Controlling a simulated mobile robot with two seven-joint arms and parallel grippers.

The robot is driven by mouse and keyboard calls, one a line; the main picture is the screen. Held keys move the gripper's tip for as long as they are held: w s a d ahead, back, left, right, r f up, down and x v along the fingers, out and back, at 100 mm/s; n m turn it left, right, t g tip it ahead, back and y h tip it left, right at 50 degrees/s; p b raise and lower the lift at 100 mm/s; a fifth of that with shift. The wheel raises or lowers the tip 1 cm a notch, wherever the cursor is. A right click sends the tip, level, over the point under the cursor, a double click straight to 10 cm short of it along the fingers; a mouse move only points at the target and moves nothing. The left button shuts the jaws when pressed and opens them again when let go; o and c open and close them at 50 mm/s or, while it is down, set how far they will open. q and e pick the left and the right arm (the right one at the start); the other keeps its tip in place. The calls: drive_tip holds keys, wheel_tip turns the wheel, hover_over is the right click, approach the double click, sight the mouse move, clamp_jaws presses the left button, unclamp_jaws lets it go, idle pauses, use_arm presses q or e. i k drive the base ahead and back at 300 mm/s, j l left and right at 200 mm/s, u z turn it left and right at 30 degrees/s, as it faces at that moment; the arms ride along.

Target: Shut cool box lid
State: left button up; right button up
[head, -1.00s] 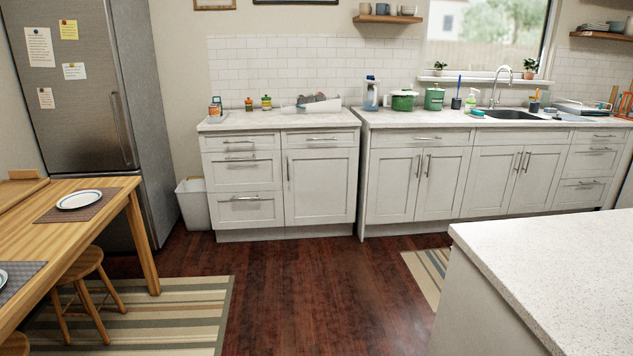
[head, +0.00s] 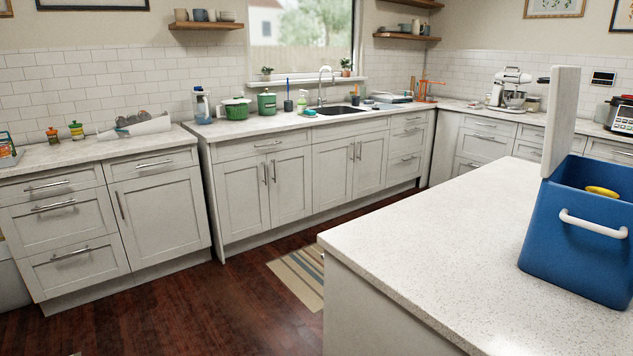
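A blue cool box (head: 560,245) stands on the white speckled island counter at the right edge of the head view, partly cut off by the frame. Its pale lid (head: 561,105) is open and stands upright along the box's left side. A white handle (head: 594,224) is on the near face. A yellow thing (head: 602,191) shows inside the box. Neither of my grippers shows in the view.
The island counter (head: 430,225) is bare left of the cool box. Dark wooden floor (head: 200,310) with a striped rug (head: 300,272) lies between the island and the back cabinets. A stand mixer (head: 510,90) and several kitchen things stand on the back counters.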

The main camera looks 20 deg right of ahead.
sight(564, 82)
drive_tip(key=i+j+z, duration=0.15)
drive_tip(key=z, duration=0.3)
drive_tip(key=i+j+z, duration=0.2)
drive_tip(key=z, duration=0.25)
drive_tip(key=i+j+z, duration=0.1)
drive_tip(key=j+z, duration=0.2)
drive_tip(key=z, duration=0.15)
drive_tip(key=j+z, duration=0.3)
drive_tip(key=z, duration=0.15)
drive_tip(key=i+j+z, duration=0.1)
drive_tip(key=j+z, duration=0.55)
drive_tip(key=j, duration=0.3)
drive_tip(key=j+z, duration=0.35)
drive_tip(key=k+j, duration=0.05)
drive_tip(key=j, duration=0.05)
